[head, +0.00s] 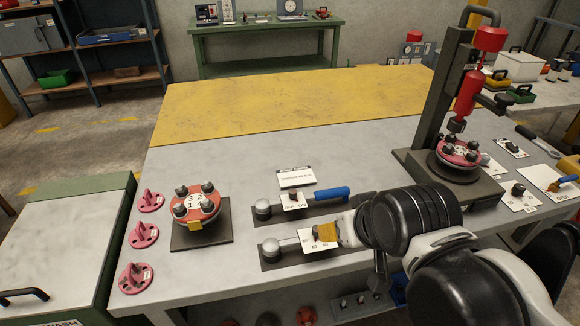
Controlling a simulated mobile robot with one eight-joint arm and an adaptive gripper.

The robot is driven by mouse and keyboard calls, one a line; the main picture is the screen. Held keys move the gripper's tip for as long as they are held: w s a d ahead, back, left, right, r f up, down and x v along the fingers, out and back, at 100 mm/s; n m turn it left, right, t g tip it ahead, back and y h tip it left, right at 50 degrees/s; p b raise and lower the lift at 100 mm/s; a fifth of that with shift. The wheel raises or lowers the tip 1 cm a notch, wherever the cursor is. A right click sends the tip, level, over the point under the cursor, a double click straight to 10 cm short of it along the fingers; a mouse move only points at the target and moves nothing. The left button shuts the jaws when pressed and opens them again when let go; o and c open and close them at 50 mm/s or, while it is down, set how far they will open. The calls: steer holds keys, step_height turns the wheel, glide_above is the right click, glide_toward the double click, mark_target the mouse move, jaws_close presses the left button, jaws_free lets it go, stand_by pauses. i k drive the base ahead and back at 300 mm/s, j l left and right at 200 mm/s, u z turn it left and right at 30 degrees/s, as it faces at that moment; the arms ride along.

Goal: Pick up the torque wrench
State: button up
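Two torque wrenches lie side by side on dark mats on the grey table, heads to the left. The far wrench (300,203) has a blue handle. The near wrench (290,245) has a grey shaft, a round head and a yellow part (327,232) at its right, seemingly its handle. My gripper (343,232) is at the right end of the near wrench, close to the yellow part. My wrist hides the rest of that end. The fingers are too small and covered to tell whether they are open or touching the wrench.
A red flanged spool (196,203) with bolts stands on a dark plate to the left, with several pink flanged parts beside it. A small sign (297,177) stands behind the wrenches. A press (455,110) stands at right. The yellow back area (290,105) is clear.

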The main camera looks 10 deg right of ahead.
mark_target(271, 248)
steer(key=l+u, duration=0.2)
steer(key=u, duration=0.15)
steer(key=l+u, duration=0.15)
steer(key=u, duration=0.2)
steer(key=k+l+u, duration=0.1)
steer(key=u, duration=0.25)
steer(key=l, duration=0.05)
